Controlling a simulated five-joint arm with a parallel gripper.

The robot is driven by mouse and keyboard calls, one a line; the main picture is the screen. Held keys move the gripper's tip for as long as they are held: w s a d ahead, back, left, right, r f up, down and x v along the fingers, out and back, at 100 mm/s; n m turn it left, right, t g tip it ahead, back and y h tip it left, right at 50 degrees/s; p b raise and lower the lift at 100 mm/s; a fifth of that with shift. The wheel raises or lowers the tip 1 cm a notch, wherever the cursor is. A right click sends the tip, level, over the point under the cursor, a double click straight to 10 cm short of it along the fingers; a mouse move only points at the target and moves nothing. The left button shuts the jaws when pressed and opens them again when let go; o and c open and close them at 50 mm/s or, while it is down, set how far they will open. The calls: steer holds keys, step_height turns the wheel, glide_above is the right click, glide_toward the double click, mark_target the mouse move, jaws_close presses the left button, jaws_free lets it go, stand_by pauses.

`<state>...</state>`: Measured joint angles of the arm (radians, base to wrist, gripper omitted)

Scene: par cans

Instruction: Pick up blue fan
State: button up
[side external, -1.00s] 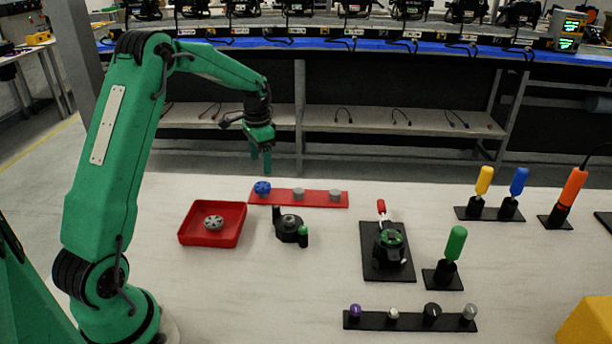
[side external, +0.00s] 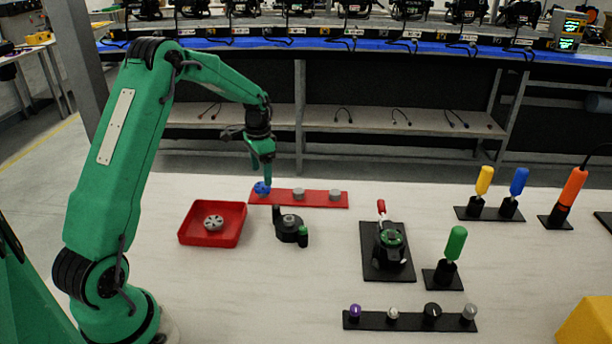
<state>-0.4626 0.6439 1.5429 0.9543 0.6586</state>
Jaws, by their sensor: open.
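The blue fan (side external: 261,189) sits at the left end of a flat red strip (side external: 318,204), which also holds two grey fans (side external: 298,192) to its right. My gripper (side external: 263,178) points down with its fingertips right at the blue fan and partly in front of it or around it; I cannot tell which. The gripper is open. Whether the fingers touch the fan is too small to tell.
A red tray (side external: 240,239) with a grey fan (side external: 213,223) stands at the front left. A black fixture (side external: 290,228) stands close in front of the strip. A black base with a green-topped part (side external: 391,240) and screwdrivers (side external: 519,182) stand to the right.

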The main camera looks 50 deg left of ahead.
mark_target(263, 186)
steer(key=shift+f, duration=2.25)
steer(key=c, duration=1.1)
steer(key=shift+o, duration=0.2)
steer(key=shift+r, duration=0.15)
steer(key=shift+r, duration=0.6)
steer(key=r, duration=0.3)
steer(key=shift+d+r, duration=0.1)
steer(key=shift+d, duration=0.3)
steer(key=d+r, duration=0.6)
steer(key=d, duration=0.5)
steer(key=shift+s+r, duration=0.2)
steer(key=shift+s, duration=0.2)
